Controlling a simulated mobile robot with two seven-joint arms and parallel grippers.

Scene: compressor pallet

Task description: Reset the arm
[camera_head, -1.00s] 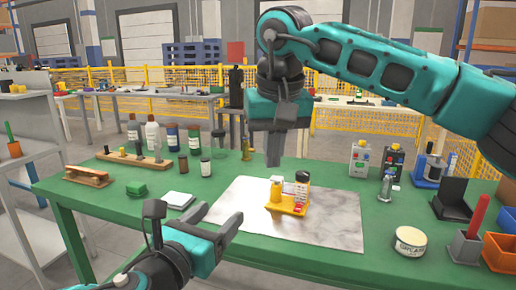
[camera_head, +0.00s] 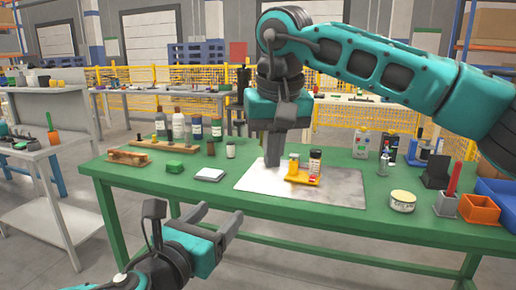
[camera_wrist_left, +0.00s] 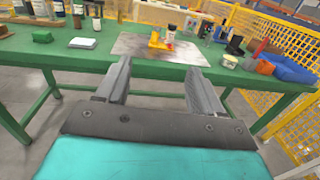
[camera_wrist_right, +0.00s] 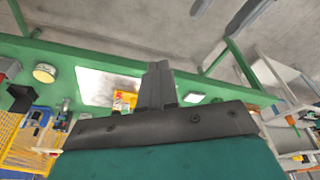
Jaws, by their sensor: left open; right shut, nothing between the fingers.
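My right gripper (camera_head: 273,163) points down from the raised teal right arm and is shut with nothing in it. In the head view it overlaps the left end of the grey mat, with its fingertips left of the yellow holder; its height above the table is hard to tell. In the right wrist view its fingers (camera_wrist_right: 155,68) are together. My left gripper (camera_head: 222,218) is open and empty, low in front of the table's front edge. In the left wrist view its two fingers (camera_wrist_left: 157,78) stand wide apart, with the table beyond them.
The green table (camera_head: 225,195) carries a grey mat (camera_head: 338,192) with a yellow holder (camera_head: 302,179) and small bottles. A round tin (camera_head: 402,201), an orange bin (camera_head: 479,209) and a grey cup with a red stick stand at right. Bottles and a wooden rack stand at back left.

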